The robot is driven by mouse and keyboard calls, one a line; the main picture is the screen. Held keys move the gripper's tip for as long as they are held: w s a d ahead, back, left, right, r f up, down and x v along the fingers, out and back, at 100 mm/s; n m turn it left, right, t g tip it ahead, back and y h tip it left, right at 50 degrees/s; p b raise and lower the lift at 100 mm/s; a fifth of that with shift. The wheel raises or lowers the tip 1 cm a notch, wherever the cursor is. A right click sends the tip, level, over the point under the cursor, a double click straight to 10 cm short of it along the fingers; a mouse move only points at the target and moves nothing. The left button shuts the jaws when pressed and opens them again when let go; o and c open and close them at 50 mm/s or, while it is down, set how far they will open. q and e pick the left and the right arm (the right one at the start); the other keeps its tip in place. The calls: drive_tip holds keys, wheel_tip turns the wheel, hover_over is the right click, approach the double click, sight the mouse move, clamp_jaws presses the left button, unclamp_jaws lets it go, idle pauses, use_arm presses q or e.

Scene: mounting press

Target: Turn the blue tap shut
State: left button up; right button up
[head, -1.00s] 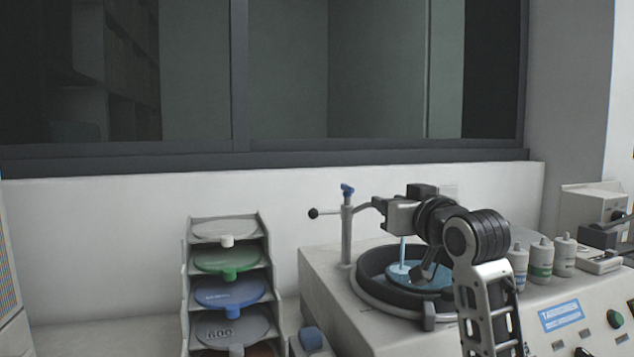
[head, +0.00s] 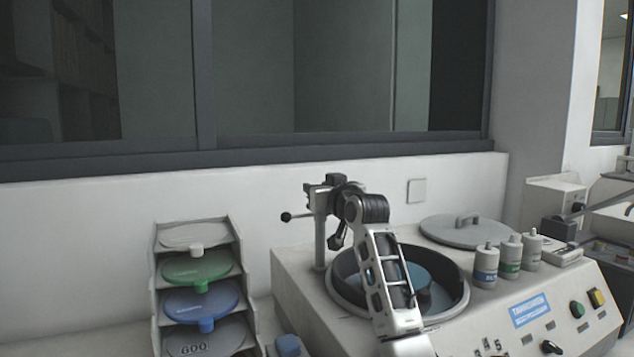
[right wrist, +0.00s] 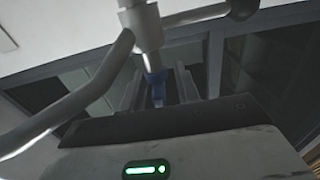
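The blue tap handle (right wrist: 155,88) shows in the right wrist view, at the end of a grey metal tap body with curved pipes. My right gripper (right wrist: 160,80) is open there, with one finger on each side of the blue handle and a gap visible to each. In the head view my right gripper (head: 314,188) is at the top of the tap post (head: 319,242) and hides the blue handle. My arm hides the spout and any water stream. My left gripper is not in view.
The post stands by a black-rimmed basin (head: 459,292) on a grey machine (head: 300,290). A black-ball lever (head: 287,216) sticks out left of the post. Several bottles (head: 509,257) and a round lid (head: 465,231) are to the right. A disc rack (head: 240,255) stands left.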

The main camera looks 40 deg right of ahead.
drive_tip(key=shift+x, duration=0.8)
clamp_jaws()
